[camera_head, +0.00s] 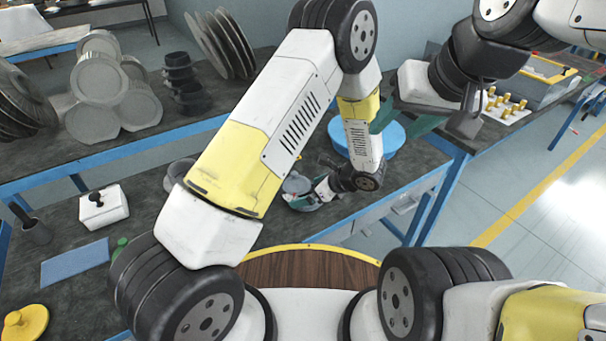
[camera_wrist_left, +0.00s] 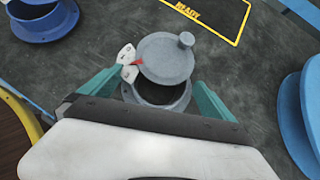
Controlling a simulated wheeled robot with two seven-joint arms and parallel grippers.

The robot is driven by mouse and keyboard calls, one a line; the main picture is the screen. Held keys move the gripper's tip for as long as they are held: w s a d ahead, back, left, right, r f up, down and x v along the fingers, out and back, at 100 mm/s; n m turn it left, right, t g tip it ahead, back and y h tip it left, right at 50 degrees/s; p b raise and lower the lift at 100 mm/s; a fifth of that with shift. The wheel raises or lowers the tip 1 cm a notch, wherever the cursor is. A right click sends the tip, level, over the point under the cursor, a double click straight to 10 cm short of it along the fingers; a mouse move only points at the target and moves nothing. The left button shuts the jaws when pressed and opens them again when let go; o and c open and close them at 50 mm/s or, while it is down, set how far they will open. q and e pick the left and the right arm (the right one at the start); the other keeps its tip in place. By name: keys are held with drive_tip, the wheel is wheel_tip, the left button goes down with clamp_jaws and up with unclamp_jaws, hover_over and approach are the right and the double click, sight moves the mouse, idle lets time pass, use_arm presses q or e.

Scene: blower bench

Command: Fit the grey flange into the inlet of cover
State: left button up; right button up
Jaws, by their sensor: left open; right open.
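My left gripper (camera_wrist_left: 158,100) is open, with its teal fingers on either side of a grey round flanged piece (camera_wrist_left: 178,107) that has a dark opening. A grey disc with a small knob (camera_wrist_left: 165,58) partly covers that opening. I cannot tell whether the fingers touch the piece. In the head view my left gripper (camera_head: 318,196) is low over the bench beside this grey piece (camera_head: 296,183). A blue round part (camera_head: 392,133), perhaps the cover, stands behind my left arm; its inlet cannot be made out. My right gripper (camera_head: 406,118) is open and raised, apart from the bench.
A white box (camera_head: 104,207), blue mat (camera_head: 75,264) and yellow knobbed part (camera_head: 25,324) lie at left.

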use_arm(q)
drive_tip(key=c, duration=1.6)
drive_tip(key=shift+r, duration=0.1)
drive_tip(key=shift+c, duration=0.7)
drive_tip(key=shift+r, duration=0.1)
